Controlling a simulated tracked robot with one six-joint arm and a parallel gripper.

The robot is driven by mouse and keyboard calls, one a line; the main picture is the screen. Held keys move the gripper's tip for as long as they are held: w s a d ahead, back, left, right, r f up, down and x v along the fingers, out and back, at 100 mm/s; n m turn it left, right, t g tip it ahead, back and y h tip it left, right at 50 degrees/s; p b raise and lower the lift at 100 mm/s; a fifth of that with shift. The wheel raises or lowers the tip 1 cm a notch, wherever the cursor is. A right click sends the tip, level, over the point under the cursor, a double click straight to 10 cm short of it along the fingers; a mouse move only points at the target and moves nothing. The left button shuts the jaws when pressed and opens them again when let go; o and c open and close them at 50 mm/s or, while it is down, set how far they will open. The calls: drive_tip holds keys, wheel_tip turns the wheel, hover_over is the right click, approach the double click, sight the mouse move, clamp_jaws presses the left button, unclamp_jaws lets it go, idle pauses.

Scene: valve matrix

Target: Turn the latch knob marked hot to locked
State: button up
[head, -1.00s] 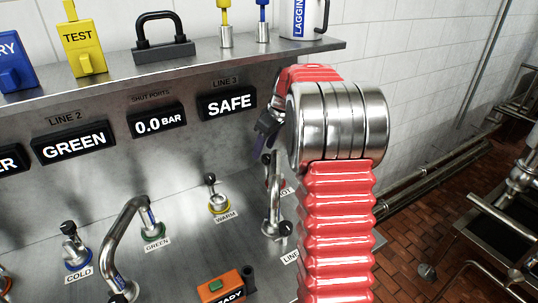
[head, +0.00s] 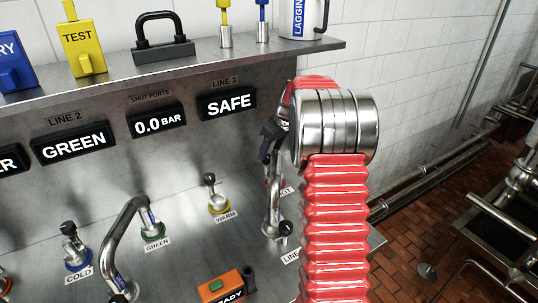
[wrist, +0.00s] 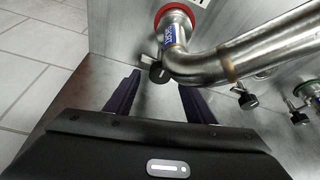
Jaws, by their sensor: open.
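In the wrist view a red-ringed port (wrist: 174,17) holds the end of a bent steel pipe (wrist: 215,62). A black latch knob (wrist: 158,73) sits just below that port, seemingly the hot one. My gripper (wrist: 160,84) is open, with its two dark fingers apart. The knob appears between the fingertips in the picture; I cannot tell whether they touch it. In the head view the HOT label (head: 286,191) is partly covered by my arm, and the hot knob cannot be made out. My gripper also shows there (head: 271,140), above the pipe at the panel's right.
Left on the panel are the warm port (head: 219,204), the green port (head: 151,228) with another bent pipe (head: 122,228), and the cold port (head: 77,256). An orange box (head: 220,285) stands in front. A shelf (head: 200,67) with tags and a padlock overhangs the panel.

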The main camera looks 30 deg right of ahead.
sight(267, 157)
drive_tip(key=shift+x, duration=1.55)
drive_tip(key=shift+d+r, duration=0.1)
drive_tip(key=c, duration=1.1)
